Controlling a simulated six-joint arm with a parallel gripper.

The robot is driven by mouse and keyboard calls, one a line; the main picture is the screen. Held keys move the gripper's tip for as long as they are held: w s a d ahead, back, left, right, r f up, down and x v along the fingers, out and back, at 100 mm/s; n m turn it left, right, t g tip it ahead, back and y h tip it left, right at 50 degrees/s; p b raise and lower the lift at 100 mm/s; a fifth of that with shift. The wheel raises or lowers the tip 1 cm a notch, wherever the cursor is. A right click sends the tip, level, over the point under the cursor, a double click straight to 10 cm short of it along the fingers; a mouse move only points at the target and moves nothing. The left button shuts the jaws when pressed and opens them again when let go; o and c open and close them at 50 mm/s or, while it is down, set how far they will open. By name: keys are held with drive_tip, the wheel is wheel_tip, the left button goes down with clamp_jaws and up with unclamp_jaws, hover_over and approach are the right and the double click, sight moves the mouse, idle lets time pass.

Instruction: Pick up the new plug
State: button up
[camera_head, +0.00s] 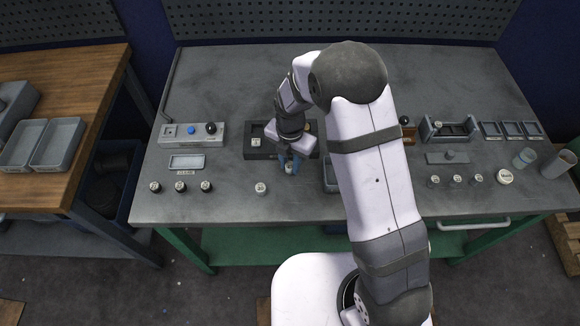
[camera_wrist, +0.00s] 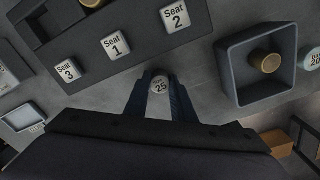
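A small round plug with a pale top marked 25 (camera_wrist: 160,83) stands on the bench between the fingertips of my gripper (camera_wrist: 161,92) in the wrist view. In the head view my gripper (camera_head: 290,164) points down at the bench in front of the dark block, with the pale plug (camera_head: 289,170) between its blue fingers. The fingers flank the plug closely on both sides; I cannot tell whether they touch it. Another pale-topped plug (camera_head: 260,188) stands to the left and nearer. No label in view says which plug is new.
Behind is the dark block (camera_head: 257,151), with white Seat 1 (camera_wrist: 116,45), Seat 2 (camera_wrist: 176,16) and Seat 3 (camera_wrist: 68,70) tags. A grey tray (camera_wrist: 233,75) holding a gold-topped piece (camera_wrist: 265,61) stands to the right. Several plugs stand farther left and right.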

sight(290, 165)
drive_tip(key=shift+c, duration=0.8)
drive_tip(key=shift+r, duration=0.5)
wheel_tip(290, 165, up, 9)
drive_tip(key=b, duration=0.3)
drive_tip(key=w+a+p, duration=0.9)
drive_tip(key=w+a, duration=0.1)
drive_tip(key=w, duration=0.3)
drive_tip(key=shift+w+p, duration=0.25)
drive_tip(key=shift+p, duration=0.1)
drive_tip(key=shift+f, duration=0.2)
